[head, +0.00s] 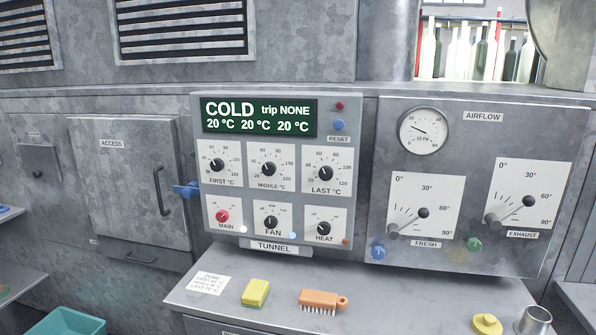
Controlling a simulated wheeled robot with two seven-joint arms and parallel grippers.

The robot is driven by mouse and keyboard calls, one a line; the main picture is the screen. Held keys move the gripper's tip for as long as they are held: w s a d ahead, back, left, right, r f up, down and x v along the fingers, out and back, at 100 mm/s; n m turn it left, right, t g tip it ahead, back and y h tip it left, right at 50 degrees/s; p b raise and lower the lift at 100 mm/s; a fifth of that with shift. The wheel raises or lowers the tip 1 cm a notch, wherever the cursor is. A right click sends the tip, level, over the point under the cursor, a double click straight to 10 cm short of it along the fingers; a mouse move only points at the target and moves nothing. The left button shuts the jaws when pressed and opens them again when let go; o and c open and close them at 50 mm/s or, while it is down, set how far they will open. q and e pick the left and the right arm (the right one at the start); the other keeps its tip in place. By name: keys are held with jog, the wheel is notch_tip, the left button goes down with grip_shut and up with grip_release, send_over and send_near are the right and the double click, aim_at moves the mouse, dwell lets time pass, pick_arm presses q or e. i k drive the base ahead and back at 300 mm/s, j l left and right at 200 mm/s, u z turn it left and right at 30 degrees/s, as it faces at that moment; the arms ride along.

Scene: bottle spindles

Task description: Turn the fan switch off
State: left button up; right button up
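The fan switch (271,222) is a black rotary knob on a white plate marked FAN, in the bottom row of the grey TUNNEL control panel (282,180). Its pointer looks roughly upright, but the position marks are too small to read. A small pale lamp (294,235) sits at the lower right of its plate. The red MAIN knob (222,216) is to its left and the black HEAT knob (323,228) to its right. The display (259,117) reads COLD, trip NONE and 20 °C three times. Neither of my grippers is in view.
A grey ledge (400,306) below the panel holds a yellow-green sponge (255,292), an orange brush (322,301) and a yellow knob-like piece (487,324). A blue handle (186,190) sticks out at the panel's left. The AIRFLOW panel (470,180) stands right. The panel front is unobstructed.

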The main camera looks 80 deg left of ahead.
aim_at(271, 222)
jog(key=u, duration=2.9)
